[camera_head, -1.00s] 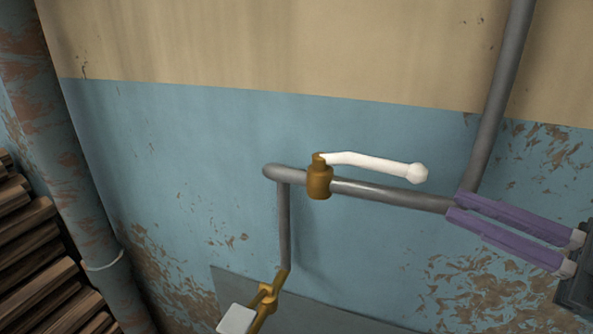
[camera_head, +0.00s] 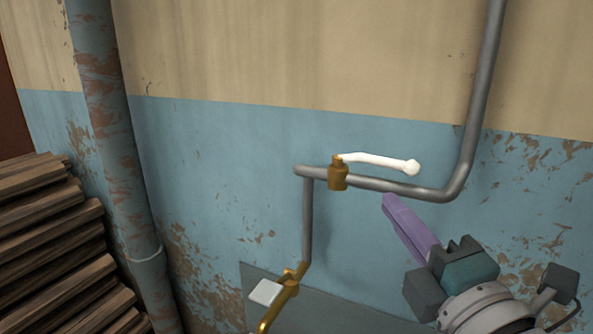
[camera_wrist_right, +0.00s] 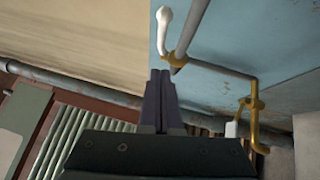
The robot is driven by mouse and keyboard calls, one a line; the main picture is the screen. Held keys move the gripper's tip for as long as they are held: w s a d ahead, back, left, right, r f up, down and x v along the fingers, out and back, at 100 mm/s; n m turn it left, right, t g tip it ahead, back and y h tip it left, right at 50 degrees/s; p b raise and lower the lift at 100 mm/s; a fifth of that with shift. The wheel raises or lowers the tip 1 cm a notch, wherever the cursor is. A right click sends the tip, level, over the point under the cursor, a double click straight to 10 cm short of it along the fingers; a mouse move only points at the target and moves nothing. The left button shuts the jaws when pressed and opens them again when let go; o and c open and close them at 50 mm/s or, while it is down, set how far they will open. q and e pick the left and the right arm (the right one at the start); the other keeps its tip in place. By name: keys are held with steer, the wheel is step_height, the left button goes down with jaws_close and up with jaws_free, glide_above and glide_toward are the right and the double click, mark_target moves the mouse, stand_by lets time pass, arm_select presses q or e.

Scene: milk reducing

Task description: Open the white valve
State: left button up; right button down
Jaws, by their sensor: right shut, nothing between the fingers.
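The white valve handle (camera_head: 382,160) is a lever with a round knob at its right end. It extends right from a brass valve body (camera_head: 337,177) on a grey pipe and runs roughly along that pipe. In the right wrist view the white handle (camera_wrist_right: 164,30) shows at the top, with the brass body (camera_wrist_right: 177,62) just below it. My right gripper (camera_head: 388,200) has purple fingers pressed together, empty, below the pipe and handle in the head view. In the wrist view its fingertips (camera_wrist_right: 160,74) point toward the valve. The left gripper is not in view.
The grey pipe (camera_head: 432,194) bends upward right of the handle. A lower brass tap (camera_head: 290,277) with a white square handle (camera_head: 265,292) sits below left. A thick peeling pipe (camera_head: 115,130) and stacked wooden slats (camera_head: 50,230) stand left.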

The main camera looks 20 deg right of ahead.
mark_target(389, 167)
steer(key=w+d, duration=0.2)
steer(key=w, duration=0.1)
steer(key=w+d+r, duration=0.1)
steer(key=w, duration=0.1)
steer(key=shift+p, duration=0.3)
steer(key=shift+w+d+r, duration=0.15)
steer(key=shift+w+d, duration=0.25)
steer(key=shift+d, duration=0.1)
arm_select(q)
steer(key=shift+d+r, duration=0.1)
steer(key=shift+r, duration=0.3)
arm_select(e)
steer(key=shift+w+d, duration=0.3)
steer(key=shift+d, duration=0.35)
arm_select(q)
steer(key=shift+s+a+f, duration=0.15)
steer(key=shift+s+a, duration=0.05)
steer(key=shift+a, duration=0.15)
arm_select(e)
steer(key=shift+d, duration=0.3)
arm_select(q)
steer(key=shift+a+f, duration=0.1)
